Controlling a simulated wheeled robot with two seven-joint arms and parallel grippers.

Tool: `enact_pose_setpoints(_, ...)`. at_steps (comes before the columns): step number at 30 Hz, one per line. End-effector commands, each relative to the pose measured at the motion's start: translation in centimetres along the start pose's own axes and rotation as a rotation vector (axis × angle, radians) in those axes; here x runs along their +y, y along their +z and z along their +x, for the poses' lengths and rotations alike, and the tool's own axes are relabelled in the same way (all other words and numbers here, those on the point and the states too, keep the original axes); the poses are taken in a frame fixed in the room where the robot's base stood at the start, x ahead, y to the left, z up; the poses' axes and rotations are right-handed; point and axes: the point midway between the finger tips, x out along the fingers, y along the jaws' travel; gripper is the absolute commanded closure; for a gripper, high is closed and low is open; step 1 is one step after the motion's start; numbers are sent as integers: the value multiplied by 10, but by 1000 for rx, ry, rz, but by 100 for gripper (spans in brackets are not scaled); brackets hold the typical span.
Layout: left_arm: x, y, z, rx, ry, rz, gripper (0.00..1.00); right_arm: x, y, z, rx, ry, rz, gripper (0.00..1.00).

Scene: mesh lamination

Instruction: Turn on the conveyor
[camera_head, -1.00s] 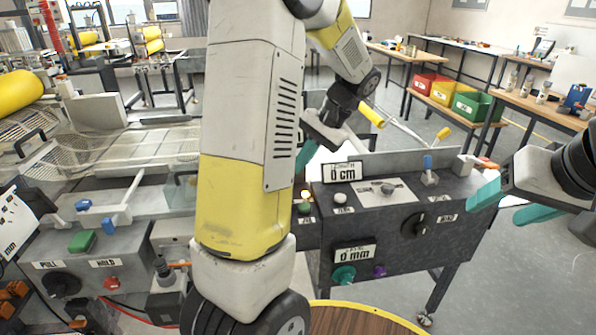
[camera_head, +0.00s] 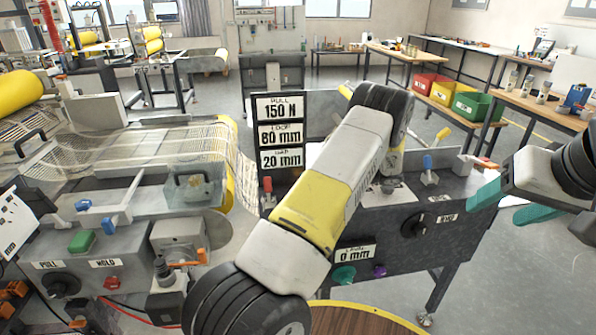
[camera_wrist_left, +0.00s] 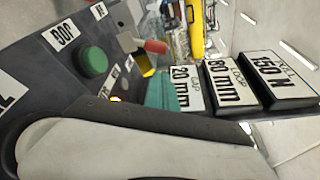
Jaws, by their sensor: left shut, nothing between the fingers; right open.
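My left arm (camera_head: 335,185) crosses the middle of the head view and hides my left gripper there. In the left wrist view my left gripper (camera_wrist_left: 160,92) shows teal fingers, shut and empty, close to a dark control panel (camera_wrist_left: 40,85). On that panel are a round green button (camera_wrist_left: 93,61) and a red-knobbed lever (camera_wrist_left: 155,46). No label that I can read names the conveyor. A red-knobbed lever (camera_head: 267,184) also stands by the sign stack in the head view. My right gripper (camera_head: 495,212) is open and empty beside the dark machine's right end.
A sign stack (camera_head: 280,133) reads 150 N, 80 mm and 20 mm. The dark machine (camera_head: 400,240) carries a black dial (camera_head: 415,225) and teal and purple knobs. At left, a mesh machine (camera_head: 130,150) has a green button (camera_head: 82,241). A round wooden top (camera_head: 360,318) is in front.

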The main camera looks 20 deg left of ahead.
Motion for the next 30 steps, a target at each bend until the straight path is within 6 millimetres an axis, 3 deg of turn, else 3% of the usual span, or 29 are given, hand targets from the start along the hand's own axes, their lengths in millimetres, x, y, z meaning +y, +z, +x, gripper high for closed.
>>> enact_pose_setpoints(7, 0, 0, 11, -2, 3, 1, 100, 0, 0, 0, 0, 0, 0, 40)
enact_pose_setpoints(21, 0, 0, 88, -1, 4, 0, 100, 0, 0, 0, 0, 0, 0, 40)
enact_pose_setpoints(30, 0, 0, 100, 1, 3, 0, 100, 0, 0, 0, 0, 0, 0, 40)
